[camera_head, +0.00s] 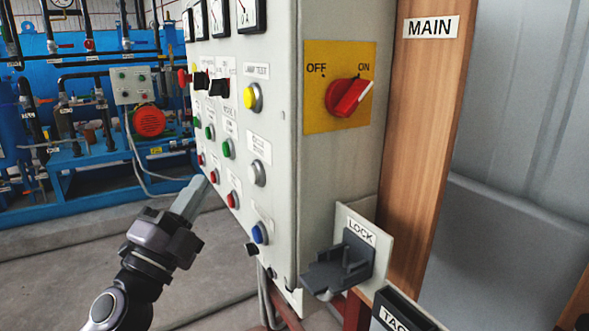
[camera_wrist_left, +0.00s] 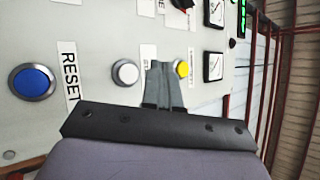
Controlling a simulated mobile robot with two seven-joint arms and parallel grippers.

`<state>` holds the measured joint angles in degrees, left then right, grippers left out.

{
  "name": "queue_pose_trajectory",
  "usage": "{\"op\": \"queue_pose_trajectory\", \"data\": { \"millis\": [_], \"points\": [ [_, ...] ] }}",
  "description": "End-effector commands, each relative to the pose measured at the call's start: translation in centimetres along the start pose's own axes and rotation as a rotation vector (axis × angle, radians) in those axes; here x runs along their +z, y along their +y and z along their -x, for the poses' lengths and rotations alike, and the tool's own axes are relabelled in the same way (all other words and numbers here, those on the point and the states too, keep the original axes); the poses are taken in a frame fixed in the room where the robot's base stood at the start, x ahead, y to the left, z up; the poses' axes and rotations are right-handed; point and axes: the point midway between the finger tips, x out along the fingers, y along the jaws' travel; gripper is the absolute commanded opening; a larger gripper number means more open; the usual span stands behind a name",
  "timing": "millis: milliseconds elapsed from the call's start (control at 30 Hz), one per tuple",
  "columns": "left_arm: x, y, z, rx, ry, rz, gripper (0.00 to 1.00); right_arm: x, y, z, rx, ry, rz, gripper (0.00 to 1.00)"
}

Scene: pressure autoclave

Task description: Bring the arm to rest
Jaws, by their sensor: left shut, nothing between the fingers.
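My left gripper (camera_head: 188,198) is shut and empty, in front of the lower left part of the control cabinet's button panel (camera_head: 238,112). Its fingers point up toward the red buttons in the head view. I cannot tell whether the fingertips touch the panel. In the left wrist view the shut fingers (camera_wrist_left: 163,85) lie between the white button (camera_wrist_left: 125,73) and the yellow button (camera_wrist_left: 181,69). The blue button (camera_wrist_left: 33,81) with the RESET label is at the left there. My right gripper is in neither view.
On the cabinet's side are a red rotary switch (camera_head: 347,97), turned toward ON, and a grey LOCK bracket (camera_head: 340,266) that sticks out. A wooden post (camera_head: 425,130) stands at the right. Blue machinery (camera_head: 85,110) is behind at the left. Floor (camera_head: 60,250) shows at lower left.

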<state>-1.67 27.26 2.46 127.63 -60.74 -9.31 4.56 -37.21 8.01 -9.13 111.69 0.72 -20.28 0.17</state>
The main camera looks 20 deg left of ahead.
Motion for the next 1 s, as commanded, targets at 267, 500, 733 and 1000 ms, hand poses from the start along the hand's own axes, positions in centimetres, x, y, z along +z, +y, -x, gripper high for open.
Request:
{"op": "queue_pose_trajectory", "data": {
  "millis": [267, 500, 733, 1000],
  "points": [
    [0.6, 4.5, 2.1, 0.121, -0.066, 0.152, 0.0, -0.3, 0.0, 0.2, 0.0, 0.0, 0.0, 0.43],
    [-0.2, 17.9, 13.1, 0.5, -0.35, 0.636, 0.0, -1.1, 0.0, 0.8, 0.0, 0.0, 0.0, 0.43],
    [-4.7, 25.8, 26.7, 0.801, -0.68, 1.033, 0.0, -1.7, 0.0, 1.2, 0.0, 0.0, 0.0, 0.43],
    [-8.7, 27.9, 34.7, 0.944, -0.89, 1.245, 0.0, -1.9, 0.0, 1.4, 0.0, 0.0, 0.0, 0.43]
  ]
}}
